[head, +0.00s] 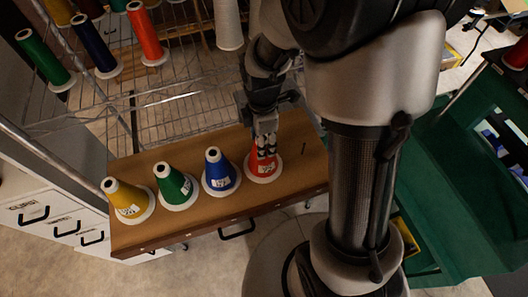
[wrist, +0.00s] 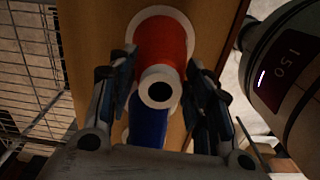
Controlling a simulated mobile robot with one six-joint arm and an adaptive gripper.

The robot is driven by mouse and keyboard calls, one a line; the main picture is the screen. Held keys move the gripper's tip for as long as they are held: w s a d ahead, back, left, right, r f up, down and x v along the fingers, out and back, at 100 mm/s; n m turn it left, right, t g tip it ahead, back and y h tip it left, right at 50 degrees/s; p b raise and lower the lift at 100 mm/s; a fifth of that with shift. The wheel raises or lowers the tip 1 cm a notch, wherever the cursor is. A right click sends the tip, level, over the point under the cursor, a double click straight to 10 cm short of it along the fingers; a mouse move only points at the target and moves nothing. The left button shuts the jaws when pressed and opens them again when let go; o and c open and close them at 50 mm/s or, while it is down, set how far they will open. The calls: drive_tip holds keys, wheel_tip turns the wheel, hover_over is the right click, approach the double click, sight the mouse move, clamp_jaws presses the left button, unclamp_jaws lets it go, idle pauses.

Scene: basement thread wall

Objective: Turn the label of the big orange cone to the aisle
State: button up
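The orange cone (head: 253,165) stands upright at the right end of a row on the wooden bench top. A white label shows low on its side facing the head camera. My gripper (head: 265,150) points down over its upper part, which the fingers partly hide. In the wrist view the cone (wrist: 161,42) lies between the two fingers of my gripper (wrist: 159,95), its pale open tip toward the camera. The fingers stand apart on either side, with what looks like a narrow gap to the cone. No label shows in the wrist view.
Blue (head: 217,172), green (head: 172,186) and yellow (head: 125,198) cones stand left of it on the bench (head: 205,218). A wire rack (head: 105,110) behind holds more cones, including another orange one (head: 145,32). A green table (head: 455,190) stands at the right.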

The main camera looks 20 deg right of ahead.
drive_tip(key=o, duration=0.4)
drive_tip(key=shift+c, duration=0.2)
wheel_tip(320, 180, up, 12)
idle(0.4)
drive_tip(key=s+f+m+t+b, duration=0.2)
drive_tip(key=s+f+m+b, duration=0.1)
drive_tip(key=s+m+b, duration=0.4)
drive_tip(key=s+f+m+t+b, duration=0.2)
drive_tip(key=s+f+m+b, duration=0.2)
drive_tip(key=s+m+b, duration=0.4)
drive_tip(key=shift+m+t, duration=0.3)
drive_tip(key=shift+m, duration=0.8)
drive_tip(key=shift+r, duration=0.1)
drive_tip(key=shift+c, duration=0.2)
